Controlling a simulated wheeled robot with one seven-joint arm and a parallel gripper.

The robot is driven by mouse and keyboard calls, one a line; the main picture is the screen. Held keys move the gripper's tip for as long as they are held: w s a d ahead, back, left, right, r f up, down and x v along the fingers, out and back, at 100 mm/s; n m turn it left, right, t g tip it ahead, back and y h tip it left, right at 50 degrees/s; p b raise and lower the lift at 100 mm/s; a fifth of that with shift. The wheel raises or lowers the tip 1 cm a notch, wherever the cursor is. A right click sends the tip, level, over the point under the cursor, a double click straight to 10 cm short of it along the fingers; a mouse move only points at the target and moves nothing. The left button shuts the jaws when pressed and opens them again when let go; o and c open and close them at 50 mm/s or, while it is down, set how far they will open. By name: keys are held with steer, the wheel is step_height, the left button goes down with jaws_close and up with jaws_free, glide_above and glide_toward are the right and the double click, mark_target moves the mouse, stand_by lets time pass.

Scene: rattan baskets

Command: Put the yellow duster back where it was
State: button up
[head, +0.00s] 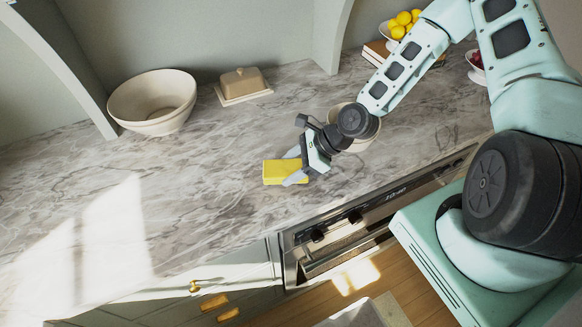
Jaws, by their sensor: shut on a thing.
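The yellow duster (278,172) is a bright yellow block at the middle of the marble counter in the head view. My gripper (294,168) comes from the right and is shut on the duster's right end. Its pale fingers lie on either side of that end. I cannot tell whether the duster touches the counter or is held just above it. No rattan basket shows in this view.
A large cream bowl (152,103) and a butter dish (243,86) stand at the back. A smaller bowl (362,146) is partly hidden behind my arm. Lemons (402,22) lie in a bowl at the back right. The counter's left is clear; an oven (345,236) is below its front edge.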

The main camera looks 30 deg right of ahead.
steer(key=shift+f, duration=0.6)
steer(key=shift+f, duration=0.2)
steer(key=o, duration=0.9)
steer(key=shift+o, duration=0.2)
steer(key=shift+r, duration=0.1)
